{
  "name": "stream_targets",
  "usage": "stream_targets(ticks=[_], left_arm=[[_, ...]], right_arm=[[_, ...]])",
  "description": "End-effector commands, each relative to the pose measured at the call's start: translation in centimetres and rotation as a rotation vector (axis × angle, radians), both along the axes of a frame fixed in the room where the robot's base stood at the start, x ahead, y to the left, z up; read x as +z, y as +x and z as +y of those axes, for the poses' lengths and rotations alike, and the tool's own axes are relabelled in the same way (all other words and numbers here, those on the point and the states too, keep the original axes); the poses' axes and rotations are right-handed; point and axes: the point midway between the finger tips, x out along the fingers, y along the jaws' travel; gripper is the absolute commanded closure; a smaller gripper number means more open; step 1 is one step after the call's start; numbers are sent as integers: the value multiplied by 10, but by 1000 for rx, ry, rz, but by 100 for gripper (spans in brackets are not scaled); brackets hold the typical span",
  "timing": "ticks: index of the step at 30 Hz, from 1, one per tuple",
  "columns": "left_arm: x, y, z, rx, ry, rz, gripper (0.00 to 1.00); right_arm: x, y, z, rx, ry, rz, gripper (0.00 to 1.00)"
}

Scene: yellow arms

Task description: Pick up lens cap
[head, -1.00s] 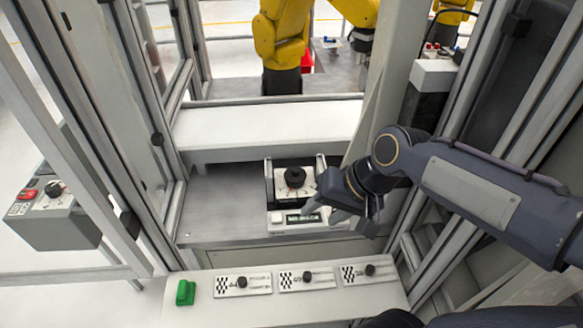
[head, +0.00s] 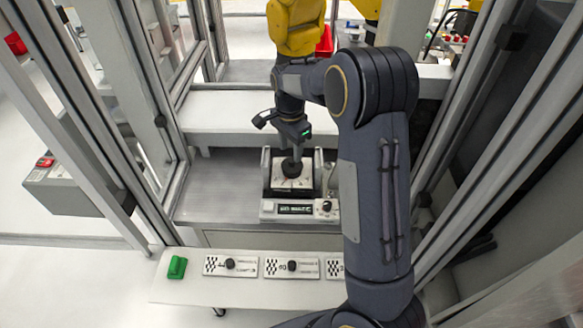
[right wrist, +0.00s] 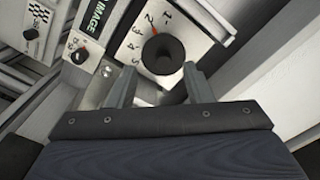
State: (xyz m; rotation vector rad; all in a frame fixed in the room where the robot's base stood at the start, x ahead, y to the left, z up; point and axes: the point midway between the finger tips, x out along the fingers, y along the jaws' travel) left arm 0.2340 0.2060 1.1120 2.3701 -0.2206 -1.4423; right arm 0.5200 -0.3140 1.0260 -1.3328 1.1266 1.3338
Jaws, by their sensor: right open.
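A black round piece (head: 292,168), which looks like the lens cap, sits on a white plate with printed numbers. In the right wrist view it shows as a black round piece with a dark hollow top (right wrist: 163,52). My right gripper (head: 296,147) points down right above it in the head view and partly hides it. In the right wrist view the two grey fingers of my right gripper (right wrist: 160,72) are apart, with the black piece just beyond and between their tips. I cannot tell whether they touch it. My left gripper is not in view.
The device's front panel (head: 300,208) has a small display and a knob. A white shelf (head: 225,105) runs behind it. In front, a white ledge (head: 190,292) carries a green block (head: 177,267) and several labelled plates with black knobs. Metal frame posts stand on both sides.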

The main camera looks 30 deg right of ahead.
Motion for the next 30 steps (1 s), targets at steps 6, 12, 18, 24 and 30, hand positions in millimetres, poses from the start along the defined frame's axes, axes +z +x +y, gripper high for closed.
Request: stream_targets(ticks=[6,12,18,24,30], left_arm=[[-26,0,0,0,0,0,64],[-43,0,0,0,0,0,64],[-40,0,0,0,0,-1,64],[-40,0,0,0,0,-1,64],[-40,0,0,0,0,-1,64]], right_arm=[[-31,6,-9,0,0,-1,54],[-51,6,-9,2,1,-1,54],[-48,6,-9,2,1,-1,54],[-48,6,-9,2,1,-2,80],[-48,6,-9,2,1,-2,100]])
